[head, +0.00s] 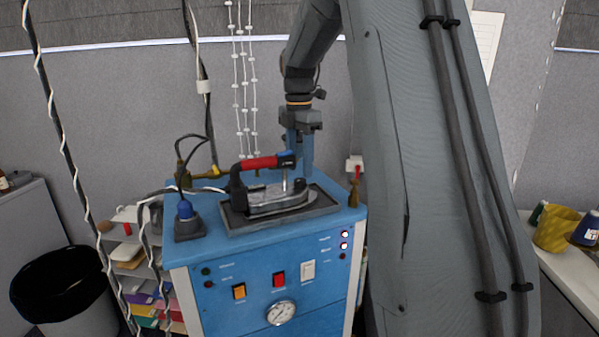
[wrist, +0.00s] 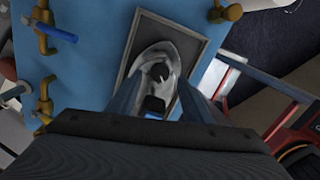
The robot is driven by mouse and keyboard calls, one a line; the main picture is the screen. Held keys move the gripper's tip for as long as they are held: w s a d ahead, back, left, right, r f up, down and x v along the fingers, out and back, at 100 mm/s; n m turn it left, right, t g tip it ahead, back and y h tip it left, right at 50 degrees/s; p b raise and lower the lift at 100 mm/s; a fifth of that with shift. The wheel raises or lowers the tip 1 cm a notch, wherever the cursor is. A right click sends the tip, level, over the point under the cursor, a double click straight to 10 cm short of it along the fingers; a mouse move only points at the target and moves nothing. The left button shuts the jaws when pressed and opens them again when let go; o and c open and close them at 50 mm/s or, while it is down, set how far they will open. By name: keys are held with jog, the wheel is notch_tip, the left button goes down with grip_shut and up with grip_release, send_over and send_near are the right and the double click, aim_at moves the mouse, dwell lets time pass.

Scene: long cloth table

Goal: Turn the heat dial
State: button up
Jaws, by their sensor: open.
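The iron (head: 265,198) has a red handle and a grey body, and it rests on a dark tray (head: 237,217) on top of a blue boiler cabinet (head: 185,262). A blue and black part (head: 287,159) at the right end of the handle may be the heat dial; a blue piece also shows in the wrist view (wrist: 154,105). My gripper (head: 299,165) points down over the iron's right end, fingers open on either side of that part. In the wrist view, my gripper (wrist: 162,88) straddles the iron. Whether a finger touches it I cannot tell.
The cabinet front has a round gauge (head: 281,312), coloured switches and small lamps. Brass valves and hoses stand at its top left, and a brass fitting (head: 354,186) at its right. A black bin (head: 62,292) is at left. A yellow pot (head: 557,230) stands on the right table.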

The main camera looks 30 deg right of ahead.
aim_at(300, 179)
jog(key=shift+f+p, duration=0.4)
jog(key=shift+f, duration=1.3)
jog(key=c, duration=1.1)
jog(key=shift+m+p, duration=0.75)
jog(key=shift+m, duration=1.55)
jog(key=o, duration=1.1)
jog(key=shift+r, duration=0.15)
jog(key=shift+r+b, duration=1.15)
jog(key=shift+r, duration=2.65)
